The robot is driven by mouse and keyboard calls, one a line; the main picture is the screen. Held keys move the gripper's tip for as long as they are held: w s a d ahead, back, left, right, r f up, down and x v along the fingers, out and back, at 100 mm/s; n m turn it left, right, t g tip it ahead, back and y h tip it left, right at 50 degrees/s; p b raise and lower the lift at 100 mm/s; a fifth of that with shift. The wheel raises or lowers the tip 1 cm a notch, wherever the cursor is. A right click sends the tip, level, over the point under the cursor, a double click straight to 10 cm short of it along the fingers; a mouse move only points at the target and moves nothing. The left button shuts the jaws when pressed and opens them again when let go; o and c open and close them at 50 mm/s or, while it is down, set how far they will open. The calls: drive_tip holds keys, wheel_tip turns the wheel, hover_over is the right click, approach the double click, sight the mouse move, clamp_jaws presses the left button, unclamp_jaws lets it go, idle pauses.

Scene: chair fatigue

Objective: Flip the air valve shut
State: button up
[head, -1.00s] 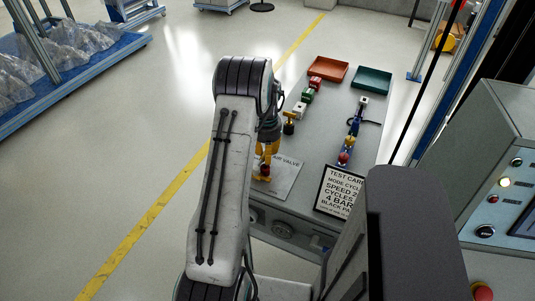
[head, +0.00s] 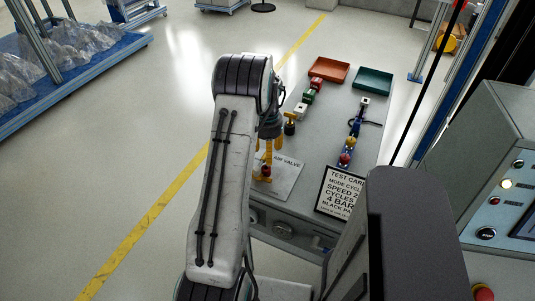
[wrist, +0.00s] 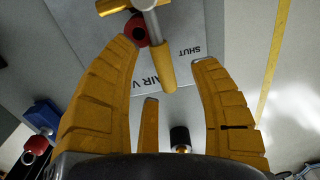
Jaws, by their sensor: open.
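The air valve (head: 265,172) has yellow and red parts and stands on a grey plate (head: 287,172) marked AIR VALVE, at the near left of the bench. In the wrist view its yellow lever (wrist: 160,62) points down between my fingertips, with a red part (wrist: 135,30) beside it. The word SHUT shows upside down on the plate (wrist: 185,45) in that view. My gripper (head: 267,152) is open above the valve. In the wrist view my gripper (wrist: 168,56) has its yellow fingers on both sides of the lever, with a gap at each side.
Test parts (head: 350,140) and a black-knobbed part (head: 290,125) stand on the bench. An orange tray (head: 329,68) and a green tray (head: 372,80) lie at its far end. A framed test card (head: 341,190) is at the right. A control cabinet (head: 490,150) stands further right.

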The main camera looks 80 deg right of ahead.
wheel_tip(320, 180, up, 10)
drive_tip(key=shift+r, duration=0.2)
idle(1.0)
